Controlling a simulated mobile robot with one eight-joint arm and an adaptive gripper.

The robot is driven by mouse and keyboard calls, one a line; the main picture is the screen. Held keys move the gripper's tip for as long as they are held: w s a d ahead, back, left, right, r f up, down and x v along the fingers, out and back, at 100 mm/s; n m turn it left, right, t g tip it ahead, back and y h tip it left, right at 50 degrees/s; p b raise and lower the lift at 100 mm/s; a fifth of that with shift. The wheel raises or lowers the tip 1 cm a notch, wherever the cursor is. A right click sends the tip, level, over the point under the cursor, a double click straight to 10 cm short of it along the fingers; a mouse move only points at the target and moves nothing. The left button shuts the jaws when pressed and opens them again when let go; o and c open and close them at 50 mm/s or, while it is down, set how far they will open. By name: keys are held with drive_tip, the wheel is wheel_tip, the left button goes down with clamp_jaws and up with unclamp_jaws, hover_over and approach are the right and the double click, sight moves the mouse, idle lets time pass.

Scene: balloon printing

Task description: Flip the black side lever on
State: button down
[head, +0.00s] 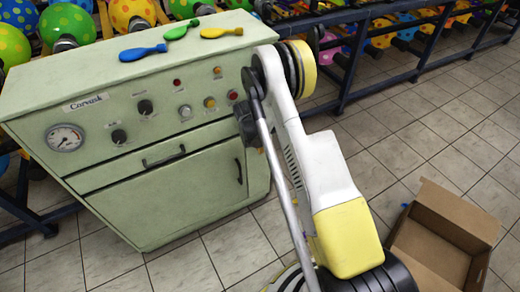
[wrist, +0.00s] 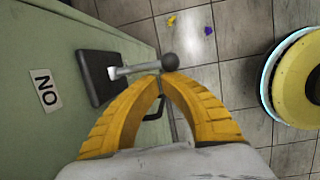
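The black side lever (wrist: 170,62) sticks out from the green machine's side in the wrist view. It has a grey rod ending in a black ball, on a dark square mount (wrist: 98,77). A white label (wrist: 47,90) beside the mount reads ON, upside down in this view. My gripper (wrist: 160,76) has its two yellow fingers shut, tips together, right by the rod and ball. I cannot tell whether the tips touch the lever.
Blue (head: 142,52), green (head: 181,30) and yellow (head: 222,32) flat balloons lie on the machine's top. An open cardboard box (head: 430,255) stands on the tiled floor at the right. Blue racks (head: 410,70) with colourful balloons run along the back.

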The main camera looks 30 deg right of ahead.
drive_tip(key=shift+r+g, duration=0.25)
drive_tip(key=shift+g, duration=0.15)
drive_tip(key=shift+r, duration=0.1)
drive_tip(key=shift+w+r, duration=0.2)
drive_tip(key=shift+r, duration=0.5)
drive_tip(key=shift+w+r, duration=0.15)
drive_tip(key=shift+r, duration=0.7)
idle(1.5)
